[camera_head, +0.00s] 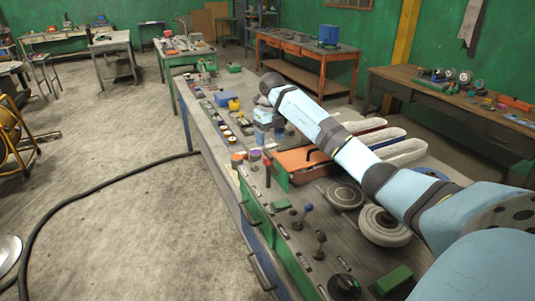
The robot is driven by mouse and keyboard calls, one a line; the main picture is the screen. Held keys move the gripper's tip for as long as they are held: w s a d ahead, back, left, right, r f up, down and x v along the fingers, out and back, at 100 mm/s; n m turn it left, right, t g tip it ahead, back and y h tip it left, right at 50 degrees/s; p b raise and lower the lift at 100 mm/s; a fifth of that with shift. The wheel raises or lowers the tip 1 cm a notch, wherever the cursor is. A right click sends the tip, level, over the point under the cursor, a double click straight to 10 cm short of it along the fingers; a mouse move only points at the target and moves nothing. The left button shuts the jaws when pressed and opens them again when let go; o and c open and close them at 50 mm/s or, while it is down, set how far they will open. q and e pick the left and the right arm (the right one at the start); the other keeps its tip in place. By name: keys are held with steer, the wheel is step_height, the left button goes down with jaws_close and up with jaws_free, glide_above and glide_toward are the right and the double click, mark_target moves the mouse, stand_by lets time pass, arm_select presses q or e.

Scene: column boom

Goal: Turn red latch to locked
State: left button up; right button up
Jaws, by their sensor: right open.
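My right arm comes in from the lower right and reaches across the long workbench (262,215). My right gripper (264,131) is at its far end, small, pointing down over the bench top; it is open, and I see nothing between its fingers. A small upright red piece (268,174) stands at the bench's front edge, on the near side of the gripper and apart from it. It may be the red latch, but it is too small for me to tell its position. My left gripper is out of view.
An orange panel (300,159) and pale rounded bars (405,152) lie beside and behind my arm. A dark hose (95,190) crosses the otherwise open floor at left.

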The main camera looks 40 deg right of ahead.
mark_target(268, 152)
steer(key=f+p, duration=0.1)
steer(key=f, duration=0.5)
steer(key=shift+a, duration=0.2)
steer(key=shift+w+f, duration=0.1)
steer(key=shift+f, duration=0.5)
steer(key=c, duration=0.9)
